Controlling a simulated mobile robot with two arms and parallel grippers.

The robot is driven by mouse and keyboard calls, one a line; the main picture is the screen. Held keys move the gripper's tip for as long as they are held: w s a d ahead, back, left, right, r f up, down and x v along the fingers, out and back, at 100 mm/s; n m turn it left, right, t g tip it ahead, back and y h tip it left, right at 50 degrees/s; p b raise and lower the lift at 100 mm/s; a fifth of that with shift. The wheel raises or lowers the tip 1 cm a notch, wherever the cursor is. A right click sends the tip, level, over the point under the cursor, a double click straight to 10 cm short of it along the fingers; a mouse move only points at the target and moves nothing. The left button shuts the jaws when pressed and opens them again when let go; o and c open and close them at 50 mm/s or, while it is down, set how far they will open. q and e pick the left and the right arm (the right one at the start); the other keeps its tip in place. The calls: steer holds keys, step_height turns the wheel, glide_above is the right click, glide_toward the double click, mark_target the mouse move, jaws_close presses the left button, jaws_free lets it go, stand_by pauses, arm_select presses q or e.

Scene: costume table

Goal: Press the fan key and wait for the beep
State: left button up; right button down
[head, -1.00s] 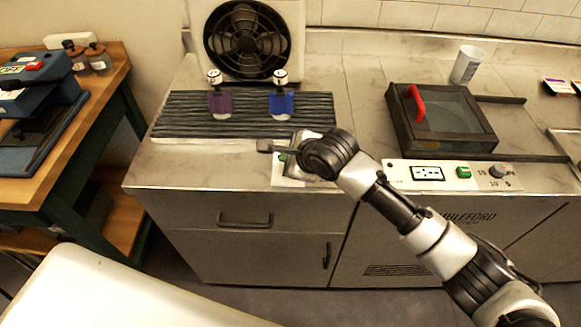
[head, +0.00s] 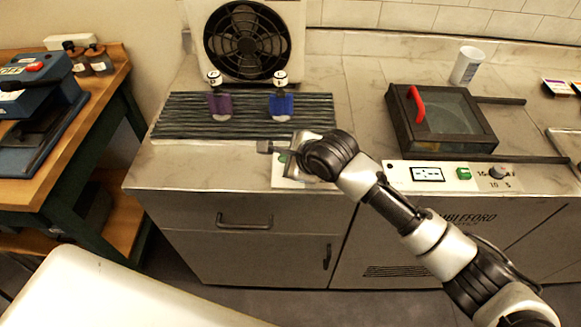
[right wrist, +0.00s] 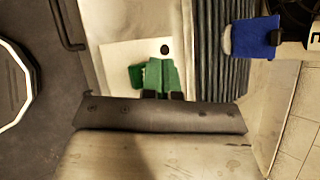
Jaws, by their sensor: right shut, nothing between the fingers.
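A white plate (head: 283,183) sits at the front edge of the steel counter, mostly hidden by my right gripper in the head view. In the right wrist view the plate (right wrist: 118,55) shows a dark green key (right wrist: 136,77) and a black dot. My right gripper (head: 285,157) is over the plate, shut and empty. Its green fingertips (right wrist: 161,74) lie together right beside the key and partly cover it; contact cannot be told. The fan (head: 246,40) stands at the back of the counter; whether it spins cannot be told. My left gripper is not in view.
A ridged dark mat (head: 180,117) with a purple cloth (head: 219,105) and a blue cloth (head: 281,105) on stands lies before the fan. To the right are a glass-topped box (head: 445,118) with a red handle, a control panel (head: 400,173) and a white cup (head: 467,66).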

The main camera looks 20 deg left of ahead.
steer(key=shift+f, duration=0.1)
stand_by(0.7)
steer(key=shift+f+p, duration=0.25)
steer(key=shift+p, duration=0.1)
steer(key=shift+f, duration=0.55)
stand_by(0.7)
steer(key=shift+r+p, duration=0.95)
steer(key=shift+p, duration=0.35)
step_height(320, 180, up, 5)
steer(key=p, duration=0.6)
